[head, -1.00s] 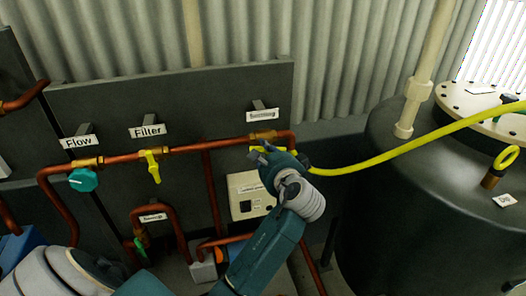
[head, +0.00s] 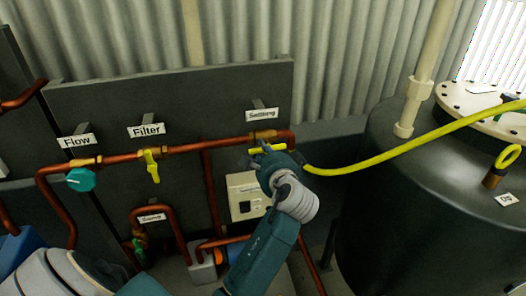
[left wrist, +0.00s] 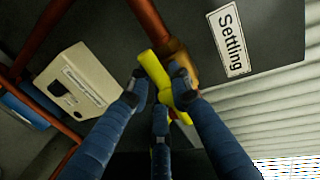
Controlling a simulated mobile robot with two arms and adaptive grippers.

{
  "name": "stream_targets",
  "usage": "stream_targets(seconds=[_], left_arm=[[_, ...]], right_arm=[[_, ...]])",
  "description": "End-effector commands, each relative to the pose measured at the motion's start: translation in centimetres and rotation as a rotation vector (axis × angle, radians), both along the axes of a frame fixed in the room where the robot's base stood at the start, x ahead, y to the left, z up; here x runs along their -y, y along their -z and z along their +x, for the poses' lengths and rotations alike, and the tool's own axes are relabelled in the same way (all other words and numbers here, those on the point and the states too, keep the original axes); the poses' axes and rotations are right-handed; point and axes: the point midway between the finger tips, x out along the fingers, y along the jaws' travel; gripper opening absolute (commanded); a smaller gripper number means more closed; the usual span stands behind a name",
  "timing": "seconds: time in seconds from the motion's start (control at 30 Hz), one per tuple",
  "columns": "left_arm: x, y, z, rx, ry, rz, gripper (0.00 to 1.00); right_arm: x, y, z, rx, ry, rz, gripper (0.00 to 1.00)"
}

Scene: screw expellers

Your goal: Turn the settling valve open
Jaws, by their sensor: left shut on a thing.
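The settling valve's yellow handle (head: 256,150) sits on the copper pipe under the Settling label (head: 262,114). In the head view it lies roughly along the pipe, partly covered by my left gripper (head: 268,154). In the left wrist view the yellow handle (left wrist: 151,63) runs between the fingers of my left gripper (left wrist: 160,88), which is shut on it. The brass valve body (left wrist: 179,62) is just beside the fingers. My right gripper is not in view.
To the left are the yellow Filter valve handle (head: 152,167) and the teal Flow valve knob (head: 81,179). A beige control box (head: 240,190) is below the settling valve. A yellow hose (head: 390,153) runs right to a dark tank (head: 430,210).

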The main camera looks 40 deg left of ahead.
Motion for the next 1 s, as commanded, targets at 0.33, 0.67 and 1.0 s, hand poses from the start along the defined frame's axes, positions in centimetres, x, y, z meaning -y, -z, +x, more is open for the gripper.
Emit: stream_targets(seconds=[0.33,0.67,1.0], left_arm=[[0.1,0.1,0.0,0.000,0.001,-0.002,0.28],[3.3,-1.0,-2.7,0.000,0.003,-0.004,0.28],[5.6,-1.9,-4.8,0.000,0.000,-0.004,0.28]], right_arm=[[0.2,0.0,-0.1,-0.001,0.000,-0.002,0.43],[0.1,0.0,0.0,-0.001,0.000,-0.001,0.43],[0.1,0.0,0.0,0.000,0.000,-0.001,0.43]])
